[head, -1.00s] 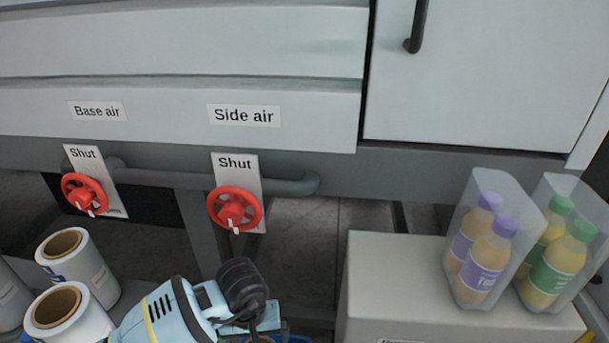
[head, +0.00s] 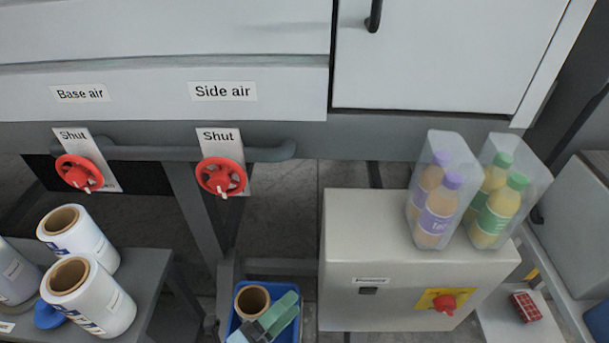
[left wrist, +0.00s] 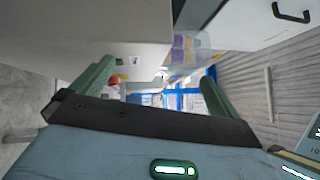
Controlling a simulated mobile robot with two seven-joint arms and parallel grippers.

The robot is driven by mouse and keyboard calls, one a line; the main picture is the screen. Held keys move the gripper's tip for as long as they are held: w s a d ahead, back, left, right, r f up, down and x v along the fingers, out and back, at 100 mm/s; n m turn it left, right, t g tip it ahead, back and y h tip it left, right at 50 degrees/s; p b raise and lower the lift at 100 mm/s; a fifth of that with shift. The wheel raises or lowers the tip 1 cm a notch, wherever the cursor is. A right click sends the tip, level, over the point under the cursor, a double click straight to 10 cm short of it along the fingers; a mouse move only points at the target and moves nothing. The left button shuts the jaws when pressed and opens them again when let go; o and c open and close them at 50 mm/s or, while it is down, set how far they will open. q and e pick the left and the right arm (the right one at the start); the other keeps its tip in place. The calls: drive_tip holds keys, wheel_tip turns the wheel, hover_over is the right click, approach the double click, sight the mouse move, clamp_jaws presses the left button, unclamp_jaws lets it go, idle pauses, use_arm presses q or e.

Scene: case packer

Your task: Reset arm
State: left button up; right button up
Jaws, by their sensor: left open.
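My left gripper (head: 277,314) shows at the bottom of the head view as green finger pads and a dark mount. It overlaps the blue bin (head: 232,322) there; I cannot tell its height over the bin. In the left wrist view its two green fingers (left wrist: 152,92) stand wide apart with nothing between them. The gripper is open and empty. My right gripper is in neither view.
Rolls (head: 88,297) stand on a grey shelf at the left. Two red handwheels (head: 221,177) sit by plates reading Shut. A grey box (head: 345,235) carries two clear bottle packs (head: 437,200) and a red knob (head: 444,303). A small red item (head: 525,307) lies at the right.

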use_arm(q)
drive_tip(key=s+a+f+n+g+y+p, duration=0.2)
drive_tip(key=s+a+f+n+y, duration=1)
drive_tip(key=n, duration=1.5)
drive_tip(key=s+a+f+g, duration=0.2)
drive_tip(key=s+a+f, duration=0.1)
drive_tip(key=s+a, duration=0.1)
drive_tip(key=shift+s+a+f+g+p, duration=0.2)
drive_tip(key=shift+s+a+g+p, duration=0.15)
drive_tip(key=shift+s, duration=0.5)
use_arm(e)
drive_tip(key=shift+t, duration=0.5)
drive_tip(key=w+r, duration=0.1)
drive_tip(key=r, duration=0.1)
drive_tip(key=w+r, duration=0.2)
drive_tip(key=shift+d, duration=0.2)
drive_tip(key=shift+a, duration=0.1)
use_arm(q)
drive_tip(key=shift+y, duration=0.3)
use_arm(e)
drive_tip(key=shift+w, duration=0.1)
